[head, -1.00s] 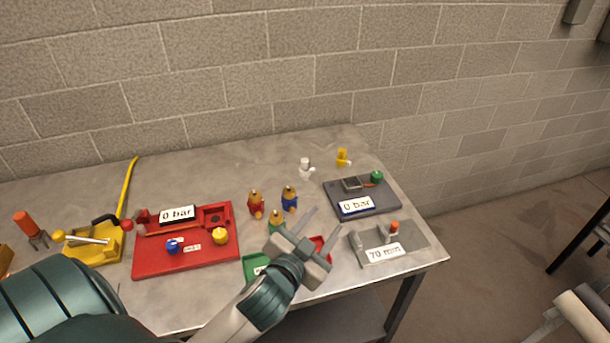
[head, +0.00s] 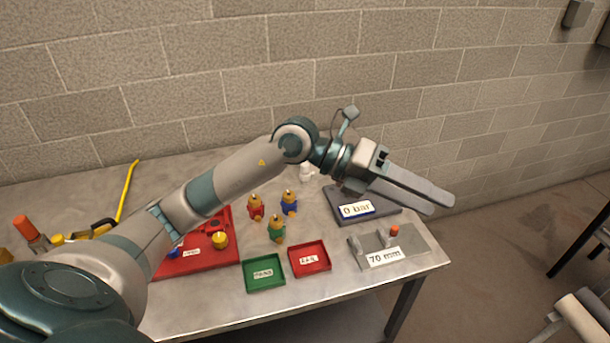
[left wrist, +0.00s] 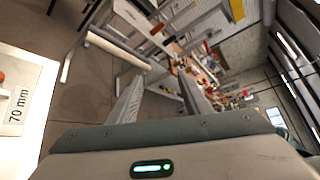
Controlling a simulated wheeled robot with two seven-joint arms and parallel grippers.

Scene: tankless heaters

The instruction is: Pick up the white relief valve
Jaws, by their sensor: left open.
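The white relief valve (head: 306,173) stands toward the back of the grey table in the head view, mostly hidden behind my left arm; only a small pale part shows just below the wrist. My left gripper (head: 443,204) is open and empty. It is raised over the table's right side, to the right of the valve, with its fingers pointing right and past the grey 0 bar block. In the left wrist view the two fingers (left wrist: 160,88) stand apart with nothing between them, and I cannot make out the white valve there. My right gripper is not in view.
Red, blue and green valves with brass tops (head: 276,228) stand mid-table. A green tray (head: 264,286) and a red tray (head: 323,271) lie in front. The 0 bar block (head: 338,208) and the 70 mm block (head: 420,243) are at right. A block wall stands behind.

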